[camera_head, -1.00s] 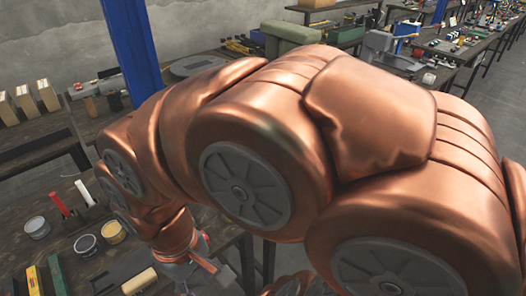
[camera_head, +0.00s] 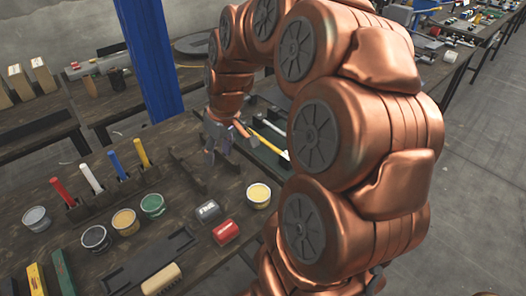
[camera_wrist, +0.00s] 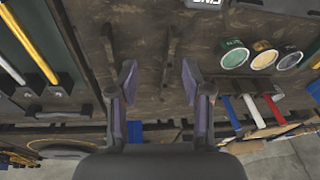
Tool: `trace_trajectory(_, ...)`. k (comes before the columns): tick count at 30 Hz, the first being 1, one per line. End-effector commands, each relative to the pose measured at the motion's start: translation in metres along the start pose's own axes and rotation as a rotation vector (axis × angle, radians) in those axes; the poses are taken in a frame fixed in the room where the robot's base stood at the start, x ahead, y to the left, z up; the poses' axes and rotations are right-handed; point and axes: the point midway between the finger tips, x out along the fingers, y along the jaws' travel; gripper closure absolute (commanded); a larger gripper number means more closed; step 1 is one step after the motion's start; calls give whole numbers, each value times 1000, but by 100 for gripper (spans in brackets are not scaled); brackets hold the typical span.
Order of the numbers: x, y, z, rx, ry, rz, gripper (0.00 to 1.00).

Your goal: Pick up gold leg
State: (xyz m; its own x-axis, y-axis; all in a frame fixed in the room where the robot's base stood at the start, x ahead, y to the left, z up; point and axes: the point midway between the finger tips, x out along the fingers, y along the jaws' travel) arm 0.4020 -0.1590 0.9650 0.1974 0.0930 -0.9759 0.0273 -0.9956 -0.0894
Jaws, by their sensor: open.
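A gold rod, likely the gold leg (camera_wrist: 32,46), lies beside a paler rod in a green tray at the left of the wrist view. It also appears as a yellow rod in the head view (camera_head: 265,138), in the tray just right of my gripper. My gripper (camera_wrist: 160,78) is open and empty above the dark table, to the right of that tray in the wrist view. A yellow leg (camera_head: 141,153) stands in a holder with red, white and blue legs. In the head view my arm partly hides the green tray (camera_head: 278,119).
Dark brackets (camera_head: 187,170) stand on the wooden table between the holder and my gripper. Tins, such as a green one (camera_head: 152,205), and a red block (camera_head: 226,232) stand nearer. A blue post (camera_head: 147,60) rises behind the table.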

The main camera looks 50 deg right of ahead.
Motion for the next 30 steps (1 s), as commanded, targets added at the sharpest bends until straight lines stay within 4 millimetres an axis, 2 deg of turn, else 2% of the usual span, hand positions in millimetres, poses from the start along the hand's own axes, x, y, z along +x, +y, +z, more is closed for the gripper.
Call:
trace_trajectory(1,15,30,-6,22,28,6,51)
trace_trajectory(6,31,121,-19,61,124,54,51)
trace_trajectory(9,38,164,-16,81,156,81,51)
trace_trajectory(12,40,196,-12,97,182,107,51)
trace_trajectory(15,42,213,-9,105,195,121,51)
trace_trajectory(18,46,220,-8,107,198,127,51)
trace_trajectory(24,65,222,-12,107,194,124,51)
trace_trajectory(30,74,223,-15,106,196,126,51)
